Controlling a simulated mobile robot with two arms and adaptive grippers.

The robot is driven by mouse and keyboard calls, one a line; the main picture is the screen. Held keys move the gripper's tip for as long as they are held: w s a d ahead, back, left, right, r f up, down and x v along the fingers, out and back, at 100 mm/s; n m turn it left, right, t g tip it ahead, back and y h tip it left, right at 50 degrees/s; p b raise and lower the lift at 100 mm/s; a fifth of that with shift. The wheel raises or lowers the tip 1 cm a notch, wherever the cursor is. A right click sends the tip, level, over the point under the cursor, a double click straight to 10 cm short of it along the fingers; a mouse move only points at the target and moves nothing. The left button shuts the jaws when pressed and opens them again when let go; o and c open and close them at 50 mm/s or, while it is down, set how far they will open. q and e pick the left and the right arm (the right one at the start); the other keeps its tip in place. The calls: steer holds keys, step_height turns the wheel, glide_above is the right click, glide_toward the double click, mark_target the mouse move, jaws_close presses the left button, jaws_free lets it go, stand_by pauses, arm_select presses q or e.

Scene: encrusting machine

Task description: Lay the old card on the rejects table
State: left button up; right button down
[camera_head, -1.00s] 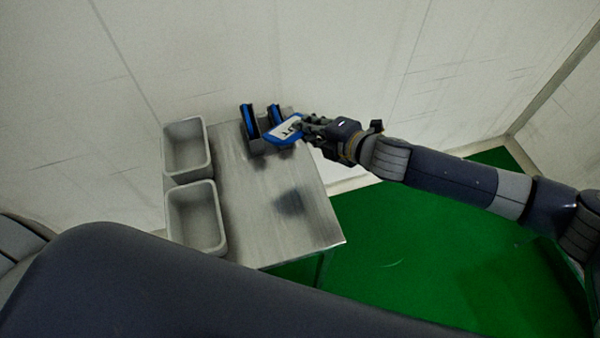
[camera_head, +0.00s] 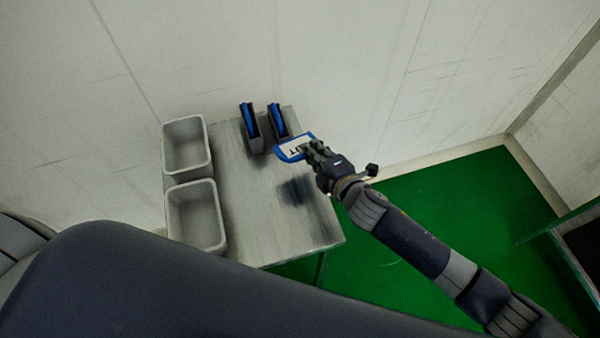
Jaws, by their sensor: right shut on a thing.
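A blue-edged card (camera_head: 290,149) with a white face and dark lettering is in my right gripper (camera_head: 312,151). The gripper is shut on the card's right side and holds it above the right part of a metal table (camera_head: 265,215). A dark shadow lies on the table top below. Whether this is the old card I cannot tell from its lettering, which is partly hidden by the fingers. My left gripper is not in view.
Two dark holders with blue pieces, one left (camera_head: 251,125) and one right (camera_head: 277,120), stand at the table's back edge. Two grey bins, one back (camera_head: 186,125) and one front (camera_head: 196,190), stand on its left. The table's front middle is clear.

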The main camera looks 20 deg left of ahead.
mark_target(312, 179)
step_height(312, 179, down, 8)
steer(key=b, duration=0.7)
steer(key=shift+f+b, duration=0.2)
steer(key=shift+b, duration=0.1)
steer(key=shift+f+b, duration=0.3)
steer(key=shift+f, duration=0.2)
steer(key=c, duration=1.8)
jaws_free()
